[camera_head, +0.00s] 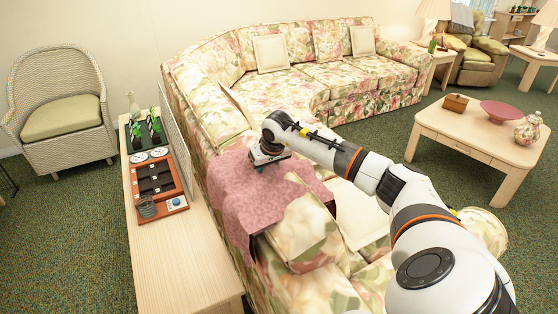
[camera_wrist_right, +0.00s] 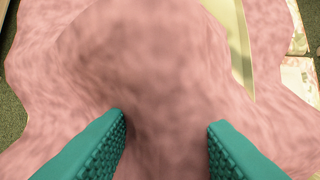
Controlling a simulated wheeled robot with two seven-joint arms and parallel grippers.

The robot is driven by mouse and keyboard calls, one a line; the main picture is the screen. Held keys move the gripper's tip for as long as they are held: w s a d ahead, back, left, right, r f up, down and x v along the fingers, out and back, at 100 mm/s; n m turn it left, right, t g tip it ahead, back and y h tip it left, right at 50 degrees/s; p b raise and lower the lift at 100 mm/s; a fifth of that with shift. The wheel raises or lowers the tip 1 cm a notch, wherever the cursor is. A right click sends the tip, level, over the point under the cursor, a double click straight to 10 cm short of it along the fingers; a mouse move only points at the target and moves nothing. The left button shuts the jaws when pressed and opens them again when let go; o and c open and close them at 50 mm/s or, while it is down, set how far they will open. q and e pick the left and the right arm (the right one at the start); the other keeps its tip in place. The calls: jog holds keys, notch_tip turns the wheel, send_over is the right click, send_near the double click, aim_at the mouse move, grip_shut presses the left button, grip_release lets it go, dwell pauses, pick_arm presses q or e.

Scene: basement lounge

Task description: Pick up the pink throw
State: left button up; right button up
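The pink throw (camera_head: 247,199) lies draped over the back of the floral sofa, hanging down on the side by the console table. My right gripper (camera_head: 266,163) is over the upper part of the throw, very close to it. In the right wrist view the throw (camera_wrist_right: 160,70) fills most of the picture. The two teal fingers of the right gripper (camera_wrist_right: 166,135) stand wide apart, with a raised part of the throw between and beyond them. I cannot tell whether the fingers touch the cloth. My left gripper is not in view.
The floral sofa (camera_head: 355,72) curves around behind and beneath the throw. A narrow console table (camera_head: 180,255) with plants, a dark tray (camera_head: 158,180) and a glass stands left of it. A coffee table (camera_head: 470,140) is at right, and a wicker chair (camera_head: 60,105) at far left.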

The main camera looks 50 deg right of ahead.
grip_shut()
jog(key=shift+r, duration=0.15)
